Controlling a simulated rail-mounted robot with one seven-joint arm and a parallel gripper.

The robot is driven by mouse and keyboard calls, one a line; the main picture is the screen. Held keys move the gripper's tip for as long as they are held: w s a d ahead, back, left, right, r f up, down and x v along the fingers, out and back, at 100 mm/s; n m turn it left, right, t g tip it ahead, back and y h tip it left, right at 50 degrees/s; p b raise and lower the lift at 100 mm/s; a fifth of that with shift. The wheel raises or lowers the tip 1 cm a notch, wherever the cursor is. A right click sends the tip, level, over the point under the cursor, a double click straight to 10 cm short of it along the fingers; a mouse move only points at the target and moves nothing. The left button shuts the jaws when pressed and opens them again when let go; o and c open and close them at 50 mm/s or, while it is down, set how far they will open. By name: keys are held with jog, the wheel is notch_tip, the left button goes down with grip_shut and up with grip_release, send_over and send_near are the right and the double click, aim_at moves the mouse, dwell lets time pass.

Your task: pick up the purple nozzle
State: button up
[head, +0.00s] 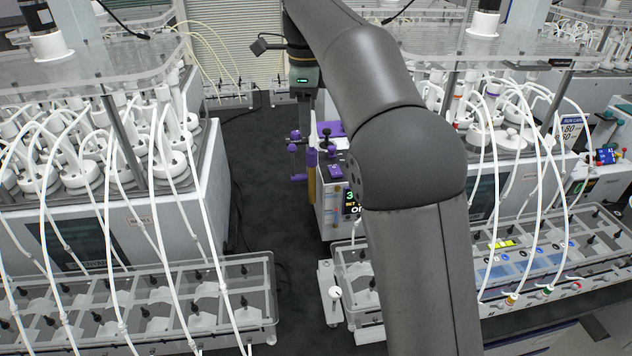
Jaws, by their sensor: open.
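Several purple parts stand at the small white machine in the middle of the head view. A slim purple piece (312,157) sits upright at the top of a tan rod. A purple fixture (295,149) is just left of it, and a purple block (335,171) lies on the machine top. Which one is the nozzle is too small to tell. My gripper (306,122) hangs below my dark wrist, above and close to these purple parts. It is open and appears empty. Its fingertips are small and hard to make out, so contact cannot be told.
The white machine (329,215) has a lit display, partly behind my arm. Reactor benches with white tubes stand left (150,200) and right (540,150). Clear racks (150,300) line the front left. The dark floor aisle (250,150) is free left of the machine.

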aim_at(308, 149)
notch_tip(308, 149, down, 8)
jog(key=shift+f, duration=0.1)
jog(key=f, duration=0.4)
jog(key=shift+d+p, duration=0.4)
jog(key=shift+f, duration=0.6)
grip_shut()
